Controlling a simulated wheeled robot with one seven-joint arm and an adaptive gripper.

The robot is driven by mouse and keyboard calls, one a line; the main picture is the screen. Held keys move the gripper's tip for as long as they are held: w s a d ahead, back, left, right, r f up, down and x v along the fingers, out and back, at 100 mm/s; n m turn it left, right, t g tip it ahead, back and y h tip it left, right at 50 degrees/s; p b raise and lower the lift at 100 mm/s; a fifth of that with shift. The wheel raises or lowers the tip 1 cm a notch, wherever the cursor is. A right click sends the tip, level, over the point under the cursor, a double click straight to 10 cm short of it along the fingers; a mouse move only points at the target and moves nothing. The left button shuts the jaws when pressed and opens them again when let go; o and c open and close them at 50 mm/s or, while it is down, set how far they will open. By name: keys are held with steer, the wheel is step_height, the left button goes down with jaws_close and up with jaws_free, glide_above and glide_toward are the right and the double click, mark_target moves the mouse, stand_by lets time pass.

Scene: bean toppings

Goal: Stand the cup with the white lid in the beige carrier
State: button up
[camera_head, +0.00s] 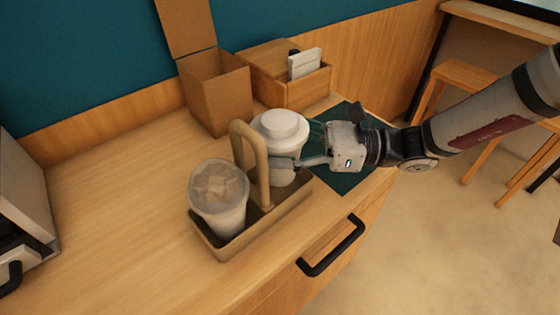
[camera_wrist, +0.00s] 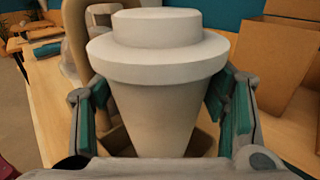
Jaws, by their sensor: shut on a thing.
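The cup with the white lid (camera_head: 279,128) is upright at the right end of the beige carrier (camera_head: 236,246), on the right of its tall handle (camera_head: 252,150). Its lower part appears to be inside the right compartment; whether its base rests on the floor of the carrier is hidden. My gripper (camera_head: 297,160) comes from the right and is shut on this cup. In the wrist view the cup (camera_wrist: 160,100) stands between the two teal-padded fingers (camera_wrist: 156,103). Another cup with a clear lid (camera_head: 218,198) stands in the left compartment.
An open cardboard box (camera_head: 216,92) and a wooden organizer (camera_head: 290,75) stand behind the carrier. A dark green mat (camera_head: 345,180) lies under my gripper. A machine (camera_head: 22,205) is at the far left. The wooden counter (camera_head: 110,180) left of the carrier is clear.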

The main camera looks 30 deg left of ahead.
step_height(320, 180, down, 4)
steer(key=shift+s+f+b, duration=0.1)
steer(key=shift+b, duration=0.3)
steer(key=shift+s+a+f, duration=0.15)
steer(key=shift+s+f, duration=0.05)
steer(key=o, duration=0.6)
steer(key=v, duration=1.2)
